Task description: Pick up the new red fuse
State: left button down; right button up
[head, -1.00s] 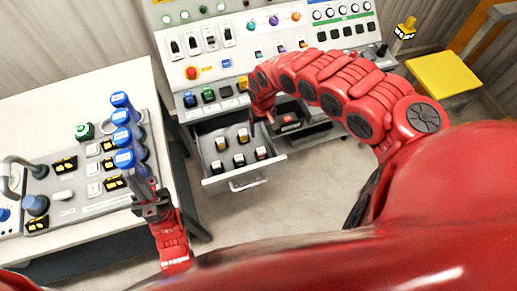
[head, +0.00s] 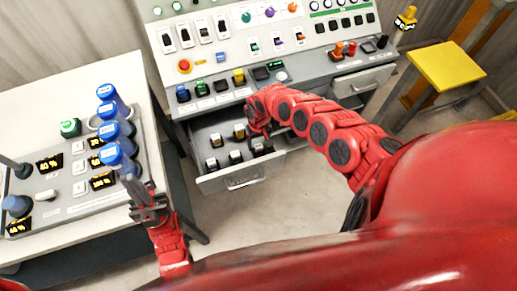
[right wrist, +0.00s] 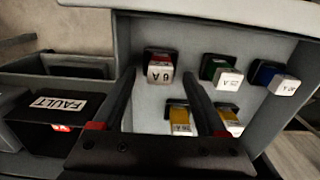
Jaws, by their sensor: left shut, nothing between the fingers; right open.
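The red fuse (right wrist: 160,67) stands in the drawer with its white label facing up. In the right wrist view it sits between the tips of my open right gripper (right wrist: 159,76), with no clear contact on either side. In the head view my right gripper (head: 259,128) is low over the right side of the open drawer (head: 215,183), partly hiding what is there. My left gripper (head: 128,178) is shut and empty beside the blue-topped knobs on the left table.
A green fuse (right wrist: 223,73), a blue fuse (right wrist: 275,78) and yellow fuses (right wrist: 180,118) share the drawer. A bin marked FAULT (right wrist: 58,104) lies beyond the drawer wall at left. The control panel (head: 222,50) rises behind. A yellow stool (head: 446,68) stands at right.

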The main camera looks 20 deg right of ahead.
jog(key=shift+f, duration=1.6)
grip_shut()
